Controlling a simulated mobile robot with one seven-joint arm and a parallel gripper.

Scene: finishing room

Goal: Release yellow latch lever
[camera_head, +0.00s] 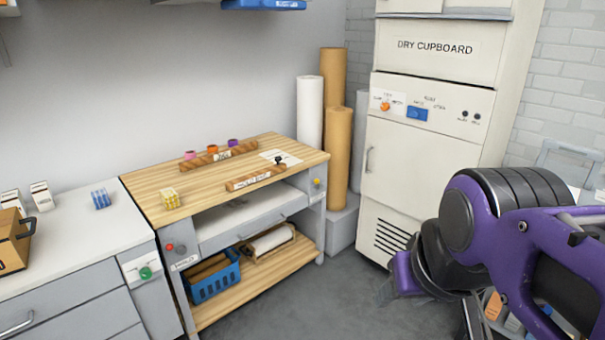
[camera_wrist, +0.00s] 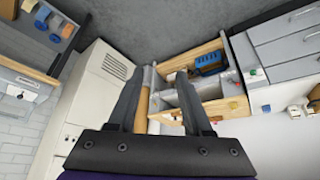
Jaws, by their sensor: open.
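A small yellow knob-like part (camera_head: 317,182), the only thing that looks like the yellow latch lever, sits on the grey right end post of the wooden-topped bench (camera_head: 150,186). Its exact shape and position are too small to tell. My gripper (camera_wrist: 158,76) shows in the wrist view with its two dark fingers apart and nothing between them. It is well away from the bench, which appears beyond the fingertips. In the head view my purple arm is at the lower right, apart from the bench. I cannot pick out the yellow part surely in the wrist view.
A white dry cupboard (camera_head: 395,165) stands right of the bench. Tall paper rolls (camera_head: 338,135) stand between them. A blue basket (camera_head: 213,282) is on the lower shelf. A white counter (camera_head: 75,232) adjoins on the left. Grey floor (camera_head: 330,310) before the bench is clear.

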